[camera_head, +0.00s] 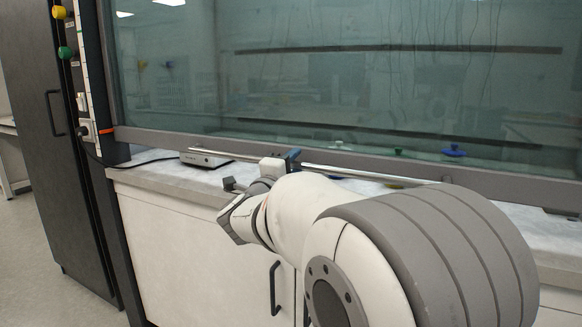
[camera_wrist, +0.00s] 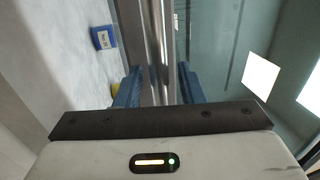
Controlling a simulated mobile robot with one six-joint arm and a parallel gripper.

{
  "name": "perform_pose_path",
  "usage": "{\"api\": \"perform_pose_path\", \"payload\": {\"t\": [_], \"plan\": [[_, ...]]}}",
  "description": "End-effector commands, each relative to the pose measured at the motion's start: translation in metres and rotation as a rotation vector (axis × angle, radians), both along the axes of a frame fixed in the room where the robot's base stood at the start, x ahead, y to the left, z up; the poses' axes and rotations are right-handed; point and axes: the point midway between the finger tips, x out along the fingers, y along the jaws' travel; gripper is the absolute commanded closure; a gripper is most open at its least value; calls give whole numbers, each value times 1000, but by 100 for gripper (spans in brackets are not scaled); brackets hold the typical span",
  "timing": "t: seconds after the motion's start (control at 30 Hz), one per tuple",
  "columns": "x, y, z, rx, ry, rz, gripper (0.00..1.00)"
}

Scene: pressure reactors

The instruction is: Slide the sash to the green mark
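The glass sash (camera_head: 340,70) of the fume hood has a grey bottom frame (camera_head: 240,142) low over the worktop. A metal handle bar (camera_head: 345,171) runs along it and also shows in the wrist view (camera_wrist: 158,45). My gripper (camera_head: 291,160) is at this bar, left of the sash's middle. In the wrist view its blue fingers (camera_wrist: 158,88) stand one on each side of the bar, with a visible gap on both sides. A pale scale strip (camera_head: 91,75) on the left post has an orange pointer (camera_head: 106,131) near its bottom.
Green (camera_head: 65,52) and yellow (camera_head: 59,12) knobs sit left of the scale. A small device (camera_head: 205,159) with a cable lies on the worktop (camera_head: 165,172). A blue labelled box (camera_wrist: 103,38) shows in the wrist view. Small coloured items, one blue (camera_head: 453,151), are behind the glass.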

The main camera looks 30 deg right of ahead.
Motion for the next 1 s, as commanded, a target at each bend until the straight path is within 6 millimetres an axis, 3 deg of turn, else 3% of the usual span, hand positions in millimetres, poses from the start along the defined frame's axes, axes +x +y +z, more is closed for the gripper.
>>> {"api": "perform_pose_path", "payload": {"t": [0.1,0.53,1.0], "plan": [[0,0,0,0,0,0,66],[0,1,0,0,0,1,100],[0,1,6,0,-1,1,100]]}}
